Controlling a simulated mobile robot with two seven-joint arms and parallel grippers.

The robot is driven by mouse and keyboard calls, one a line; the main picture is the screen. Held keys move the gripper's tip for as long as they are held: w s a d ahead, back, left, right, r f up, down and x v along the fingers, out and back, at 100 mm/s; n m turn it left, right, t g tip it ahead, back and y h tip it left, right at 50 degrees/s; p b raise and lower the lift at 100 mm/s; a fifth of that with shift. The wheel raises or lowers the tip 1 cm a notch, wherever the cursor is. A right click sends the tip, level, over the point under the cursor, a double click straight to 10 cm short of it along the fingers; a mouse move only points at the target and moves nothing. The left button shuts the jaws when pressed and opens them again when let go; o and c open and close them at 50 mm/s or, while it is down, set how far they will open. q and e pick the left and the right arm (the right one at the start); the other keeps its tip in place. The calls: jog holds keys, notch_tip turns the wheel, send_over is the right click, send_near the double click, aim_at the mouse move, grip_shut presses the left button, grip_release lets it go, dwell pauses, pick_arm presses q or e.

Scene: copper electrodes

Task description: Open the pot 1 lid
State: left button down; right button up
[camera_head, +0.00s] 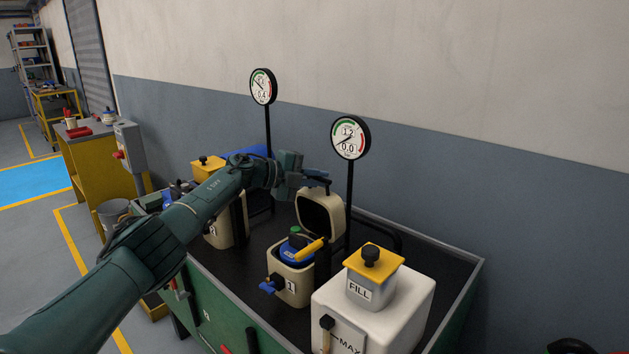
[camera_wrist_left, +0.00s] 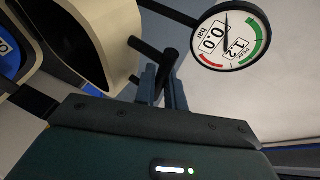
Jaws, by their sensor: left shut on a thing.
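Pot 1 (camera_head: 291,284) is a beige box with a "1" label, a blue inner cap with a green knob, and a yellow lever. Its beige lid (camera_head: 335,218) stands open, upright behind the pot's mouth, with its dark hollow inside facing forward. In the left wrist view the lid (camera_wrist_left: 92,30) is at the upper left. My left gripper (camera_head: 318,180) is at the lid's top edge. In the left wrist view its fingers (camera_wrist_left: 166,88) are shut around a dark bar, which looks like the lid's handle; the exact contact is partly hidden. My right gripper is out of view.
A white FILL tank (camera_head: 405,292) with a yellow cap stands right of pot 1. A gauge (camera_head: 350,138) on a black post stands behind it, reading 0.0. Another pot (camera_head: 219,234) is to the left, partly behind my arm. The bench has a raised rim (camera_head: 440,292).

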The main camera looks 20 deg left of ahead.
pick_arm(q)
jog(key=shift+w+d+r, duration=0.15)
jog(key=shift+w, duration=0.15)
dwell(0.4)
jog(key=c, duration=1.5)
grip_release()
jog(key=shift+s, duration=0.1)
jog(key=shift+s+a+r, duration=0.1)
jog(key=shift+s+a, duration=0.25)
jog(key=shift+a, duration=0.25)
jog(key=v, duration=1.1)
jog(key=shift+s+a+r, duration=0.15)
jog(key=shift+s+r, duration=0.15)
